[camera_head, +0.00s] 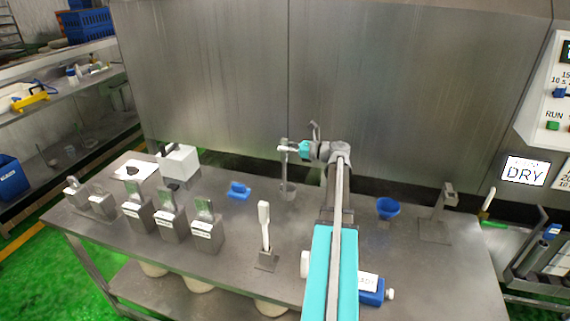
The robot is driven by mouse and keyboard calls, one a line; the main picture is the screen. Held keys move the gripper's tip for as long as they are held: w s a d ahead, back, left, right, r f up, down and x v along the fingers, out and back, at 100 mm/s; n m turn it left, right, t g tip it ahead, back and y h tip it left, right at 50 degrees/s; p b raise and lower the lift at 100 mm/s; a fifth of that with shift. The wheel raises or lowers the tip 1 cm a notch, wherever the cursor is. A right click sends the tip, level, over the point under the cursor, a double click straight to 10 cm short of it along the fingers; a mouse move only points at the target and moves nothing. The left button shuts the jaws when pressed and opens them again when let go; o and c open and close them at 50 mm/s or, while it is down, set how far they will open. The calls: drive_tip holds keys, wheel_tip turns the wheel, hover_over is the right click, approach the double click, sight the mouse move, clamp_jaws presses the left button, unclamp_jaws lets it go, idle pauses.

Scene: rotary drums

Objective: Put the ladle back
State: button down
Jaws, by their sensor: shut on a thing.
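My gripper (287,149) is above the back middle of the steel table, shut on the upper end of a slim grey upright thing, which looks like the ladle (285,172). Its lower end is at or just above the table; I cannot tell whether it touches. My teal and grey arm reaches in from the front and hides part of the table. A metal stand (439,212) with a square base is at the right of the table. A white-handled tool (264,224) stands upright in a small holder at the front middle.
Several grey metal holders (207,231) with green-marked tops stand at the left. A white box (178,161) is behind them. A blue scoop-like piece (238,190) lies near the ladle. A blue funnel (388,207) is right of my arm. The steel table (460,262) is bare at right front.

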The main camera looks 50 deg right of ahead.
sight(285, 157)
drive_tip(key=shift+w+d+f+b, duration=0.25)
drive_tip(key=shift+f, duration=0.2)
drive_tip(key=shift+w+d+f+b, duration=0.2)
drive_tip(key=shift+d+f, duration=0.05)
drive_tip(key=shift+f, duration=0.15)
drive_tip(key=shift+w+d+f+b, duration=0.15)
drive_tip(key=shift+f+b, duration=0.85)
drive_tip(key=shift+w+d+f+b, duration=0.1)
drive_tip(key=shift+w+f+b, duration=0.05)
drive_tip(key=shift+f+b, duration=0.85)
drive_tip(key=shift+f, duration=0.15)
drive_tip(key=c, duration=0.5)
unclamp_jaws()
